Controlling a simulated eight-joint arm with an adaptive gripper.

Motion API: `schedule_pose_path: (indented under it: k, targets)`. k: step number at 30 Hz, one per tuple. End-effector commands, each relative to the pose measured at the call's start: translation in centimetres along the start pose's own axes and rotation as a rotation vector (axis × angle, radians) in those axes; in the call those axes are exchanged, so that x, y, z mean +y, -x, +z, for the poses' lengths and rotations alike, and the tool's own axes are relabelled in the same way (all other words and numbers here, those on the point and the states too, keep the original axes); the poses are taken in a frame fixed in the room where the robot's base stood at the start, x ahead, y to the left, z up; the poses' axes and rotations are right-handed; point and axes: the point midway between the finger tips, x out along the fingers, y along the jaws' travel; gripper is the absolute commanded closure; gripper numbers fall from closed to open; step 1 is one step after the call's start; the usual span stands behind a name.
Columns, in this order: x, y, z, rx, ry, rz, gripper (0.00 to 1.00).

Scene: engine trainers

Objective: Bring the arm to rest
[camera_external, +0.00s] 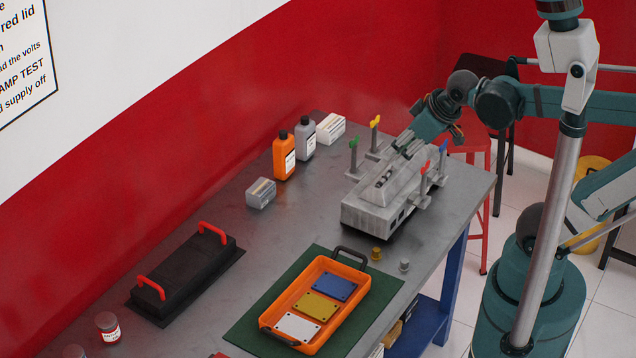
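My arm reaches in from the right, with its base standing on the floor beside the bench. My gripper (402,149) points down and left over the top of the grey engine block (372,212) on the metal bench (262,238). Its fingertips are small in this view and lie close to the block's raised top. I cannot tell whether they touch it, are open or shut, or hold anything.
Posts with yellow, green, red and blue tops (443,146) stand around the block. An orange tray (346,317) with three coloured plates, a black box with red handles (190,272) and bottles (284,155) occupy the bench. A red stool (484,200) stands behind.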

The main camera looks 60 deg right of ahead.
Motion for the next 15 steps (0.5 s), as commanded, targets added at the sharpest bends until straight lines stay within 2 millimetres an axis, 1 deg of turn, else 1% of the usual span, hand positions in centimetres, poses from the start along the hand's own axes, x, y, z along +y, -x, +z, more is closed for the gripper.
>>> schedule_pose_path:
  k: [1, 6, 15]
  targets:
    - [-0.5, 0.0, 0.6, 0.009, -0.022, -0.004, 0.82]
    - [-1.3, 0.0, 1.6, 0.035, -0.088, -0.012, 0.82]
    - [-1.6, 0.0, 1.9, 0.044, -0.113, -0.015, 0.82]
